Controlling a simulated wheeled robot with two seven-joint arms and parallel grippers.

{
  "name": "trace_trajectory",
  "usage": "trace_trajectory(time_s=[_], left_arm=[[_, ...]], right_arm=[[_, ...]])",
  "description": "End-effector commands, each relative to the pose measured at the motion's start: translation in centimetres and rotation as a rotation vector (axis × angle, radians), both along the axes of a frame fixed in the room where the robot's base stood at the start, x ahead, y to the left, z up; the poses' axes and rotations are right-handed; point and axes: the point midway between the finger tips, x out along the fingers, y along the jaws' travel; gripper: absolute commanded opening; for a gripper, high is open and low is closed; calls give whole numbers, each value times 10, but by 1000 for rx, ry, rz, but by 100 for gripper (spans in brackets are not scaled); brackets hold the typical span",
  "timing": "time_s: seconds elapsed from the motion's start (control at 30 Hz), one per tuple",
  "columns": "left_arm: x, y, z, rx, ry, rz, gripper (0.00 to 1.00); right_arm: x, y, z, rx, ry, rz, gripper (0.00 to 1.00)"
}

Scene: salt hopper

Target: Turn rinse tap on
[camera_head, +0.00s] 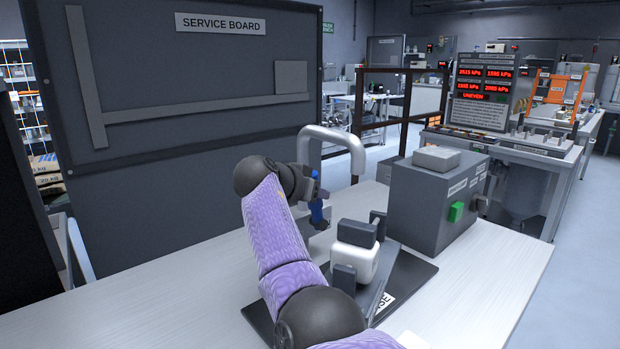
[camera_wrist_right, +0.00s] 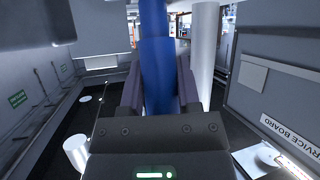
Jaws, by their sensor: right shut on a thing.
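The rinse tap has a pale, thick curved spout (camera_head: 335,135) on the worktop in the head view, and a blue lever (camera_head: 318,213) beside it. My right gripper (camera_head: 314,197) comes in from the lower right on a purple arm and is at the blue lever. In the right wrist view the blue lever (camera_wrist_right: 157,60) stands between the two dark fingers of the right gripper (camera_wrist_right: 159,92), which are shut on it. A pale pipe (camera_wrist_right: 206,50) stands just right of the fingers there. The tap's lower part is hidden in the head view. My left gripper is not in view.
A white device with dark blocks (camera_head: 354,262) stands on a black mat (camera_head: 413,280) close to my arm; its label is partly hidden. A grey box (camera_head: 425,205) with a green button stands right. The service board (camera_head: 200,90) rises behind. The worktop's left part (camera_head: 150,295) is clear.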

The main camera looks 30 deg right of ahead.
Motion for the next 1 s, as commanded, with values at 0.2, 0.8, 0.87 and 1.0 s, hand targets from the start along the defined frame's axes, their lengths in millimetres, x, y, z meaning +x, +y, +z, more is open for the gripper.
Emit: trace_trajectory(time_s=[0.2, 0.8, 0.87, 1.0], left_arm=[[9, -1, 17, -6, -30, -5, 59], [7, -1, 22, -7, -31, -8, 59], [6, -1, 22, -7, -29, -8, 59], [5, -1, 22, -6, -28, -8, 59]], right_arm=[[0, -6, 3, 88, 13, -1, 0], [1, -9, 0, 129, 20, 0, 0], [1, -9, 0, 128, 20, 0, 52], [1, -9, 0, 127, 19, 0, 77]])
